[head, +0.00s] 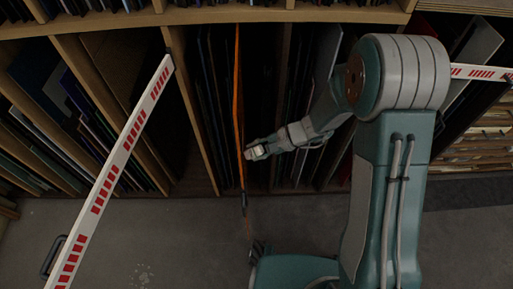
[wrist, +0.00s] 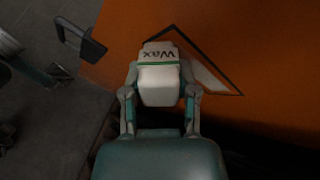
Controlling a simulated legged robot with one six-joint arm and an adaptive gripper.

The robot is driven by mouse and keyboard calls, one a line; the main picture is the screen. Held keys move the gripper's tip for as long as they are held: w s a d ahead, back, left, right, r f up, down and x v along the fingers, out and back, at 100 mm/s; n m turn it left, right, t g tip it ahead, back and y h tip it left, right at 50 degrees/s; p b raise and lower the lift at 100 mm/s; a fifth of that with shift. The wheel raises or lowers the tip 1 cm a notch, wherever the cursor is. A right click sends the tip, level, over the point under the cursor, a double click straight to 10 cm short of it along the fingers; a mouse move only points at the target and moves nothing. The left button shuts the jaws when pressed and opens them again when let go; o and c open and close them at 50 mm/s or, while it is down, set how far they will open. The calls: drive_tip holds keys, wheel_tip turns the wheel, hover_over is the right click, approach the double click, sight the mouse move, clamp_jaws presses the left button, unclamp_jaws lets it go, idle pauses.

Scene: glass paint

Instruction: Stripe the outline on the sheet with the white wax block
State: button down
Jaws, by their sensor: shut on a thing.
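The orange sheet (head: 239,110) stands upright, nearly edge-on in the head view, in front of the dark rack. In the wrist view the orange sheet (wrist: 275,50) fills the right side. It bears a dark, pointed outline (wrist: 208,59), with a pale streak (wrist: 205,72) inside its right part. My gripper (wrist: 159,96) is shut on the white wax block (wrist: 159,52), which has a green line and the word "Wax". The block covers the outline's left part. I cannot tell if it touches the sheet. In the head view my gripper (head: 258,152) is just right of the sheet.
Wooden racks (head: 180,90) full of upright panels stand behind. A red-and-white striped bar (head: 115,170) slants across the left, and another (head: 475,73) is at the right. A dark handle (wrist: 80,38) is near the sheet's left edge. Grey floor (head: 130,235) lies open in front.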

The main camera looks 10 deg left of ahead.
drive_tip(key=shift+w+d, duration=0.2)
drive_tip(key=shift+d, duration=0.75)
drive_tip(key=shift+w+d, duration=0.25)
drive_tip(key=shift+d, duration=0.7)
drive_tip(key=shift+w+d, duration=0.2)
drive_tip(key=shift+d, duration=0.75)
drive_tip(key=d, duration=0.3)
drive_tip(key=shift+w, duration=0.35)
drive_tip(key=shift+a, duration=0.15)
drive_tip(key=shift+s+a, duration=0.3)
drive_tip(key=shift+a, duration=0.95)
drive_tip(key=shift+s+a, duration=0.35)
drive_tip(key=shift+a, duration=0.95)
drive_tip(key=shift+s+a, duration=0.3)
drive_tip(key=shift+a, duration=0.95)
drive_tip(key=shift+a, duration=0.4)
